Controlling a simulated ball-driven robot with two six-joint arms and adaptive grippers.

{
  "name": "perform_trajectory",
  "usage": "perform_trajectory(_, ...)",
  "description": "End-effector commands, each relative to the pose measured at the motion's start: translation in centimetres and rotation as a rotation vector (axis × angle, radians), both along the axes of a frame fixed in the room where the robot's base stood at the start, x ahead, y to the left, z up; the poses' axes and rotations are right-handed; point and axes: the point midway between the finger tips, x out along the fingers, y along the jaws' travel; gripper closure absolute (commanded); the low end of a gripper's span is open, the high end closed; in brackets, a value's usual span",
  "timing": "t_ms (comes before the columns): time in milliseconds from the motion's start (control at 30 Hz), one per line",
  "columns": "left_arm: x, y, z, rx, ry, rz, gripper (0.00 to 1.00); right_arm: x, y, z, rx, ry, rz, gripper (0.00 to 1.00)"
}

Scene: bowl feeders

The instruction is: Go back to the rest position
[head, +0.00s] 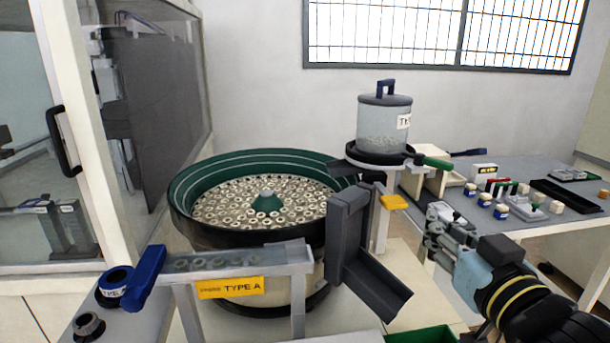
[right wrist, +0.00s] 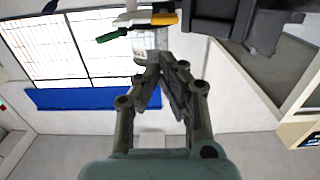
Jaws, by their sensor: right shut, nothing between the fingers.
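My right gripper (head: 436,232) is at the right of the head view, in front of the side table. Its fingers are together and empty, and they also show closed in the right wrist view (right wrist: 160,70). A green bowl feeder (head: 250,165) full of small ring-shaped parts stands in the middle of the head view, to the left of the gripper. A grey chute (head: 365,270) lies between the bowl and the gripper. My left gripper does not show in either view.
A clear lidded hopper (head: 384,125) stands behind the bowl. A table (head: 560,165) at the right carries several small containers and trays. A yellow TYPE A label (head: 230,287) marks the front rail. A glass-fronted cabinet (head: 50,140) stands at the left. A green bin (head: 425,336) is at the bottom edge.

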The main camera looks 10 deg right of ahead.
Motion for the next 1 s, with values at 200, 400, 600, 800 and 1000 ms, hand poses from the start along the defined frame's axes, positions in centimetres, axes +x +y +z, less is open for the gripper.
perform_trajectory(200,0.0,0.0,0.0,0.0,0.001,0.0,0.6,-3.0,-1.9,-3.8,-0.012,0.271,-0.096,1.0)
perform_trajectory(400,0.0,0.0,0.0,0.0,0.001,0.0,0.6,-9.6,-2.3,-8.6,-0.036,0.681,-0.118,1.0)
perform_trajectory(600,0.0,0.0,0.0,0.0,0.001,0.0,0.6,-15.5,-1.3,-10.8,-0.062,0.969,-0.059,1.0)
perform_trajectory(800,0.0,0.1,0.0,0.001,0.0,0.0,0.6,-21.2,0.0,-11.6,-0.089,1.206,0.036,1.0)
perform_trajectory(1000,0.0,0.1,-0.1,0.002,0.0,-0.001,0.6,-20.9,-0.3,-17.2,-0.088,1.263,0.044,1.0)
